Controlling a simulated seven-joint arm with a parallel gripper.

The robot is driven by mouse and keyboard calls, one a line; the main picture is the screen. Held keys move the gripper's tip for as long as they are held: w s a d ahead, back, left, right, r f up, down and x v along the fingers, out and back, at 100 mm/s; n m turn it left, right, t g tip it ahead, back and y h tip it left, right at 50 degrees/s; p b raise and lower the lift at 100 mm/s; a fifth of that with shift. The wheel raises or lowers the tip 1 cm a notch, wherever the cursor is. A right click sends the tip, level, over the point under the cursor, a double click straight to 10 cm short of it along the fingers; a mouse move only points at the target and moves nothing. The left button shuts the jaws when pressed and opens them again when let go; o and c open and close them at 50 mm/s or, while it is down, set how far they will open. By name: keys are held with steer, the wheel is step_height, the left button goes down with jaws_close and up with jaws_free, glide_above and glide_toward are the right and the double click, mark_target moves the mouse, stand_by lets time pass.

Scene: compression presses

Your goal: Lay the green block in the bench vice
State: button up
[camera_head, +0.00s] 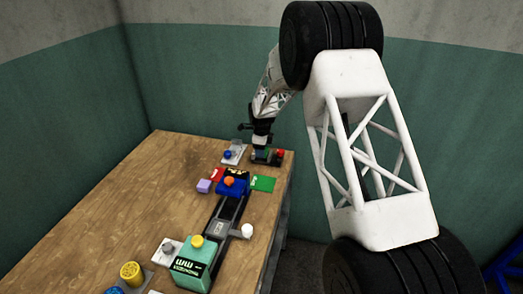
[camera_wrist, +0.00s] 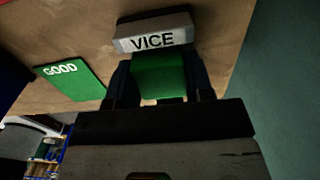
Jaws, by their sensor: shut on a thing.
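The green block (camera_wrist: 160,76) is between the two dark fingers of my gripper (camera_wrist: 160,88), which is shut on it. In the wrist view the block is right in front of the grey vice part labelled VICE (camera_wrist: 152,42). In the head view my gripper (camera_head: 262,146) points down at the bench vice (camera_head: 279,160), a dark unit with a red knob at the far right end of the table. The green block (camera_head: 262,154) shows small below the gripper there. I cannot tell whether it touches the vice bed, since the fingers and gripper body hide its lower side.
A grey press with a blue knob (camera_head: 228,155) stands close left of the vice. The wooden table's (camera_head: 110,205) left side is clear.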

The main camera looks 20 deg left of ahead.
steer(key=shift+f, duration=0.55)
stand_by(0.5)
steer(key=o, duration=1)
steer(key=shift+r, duration=3.85)
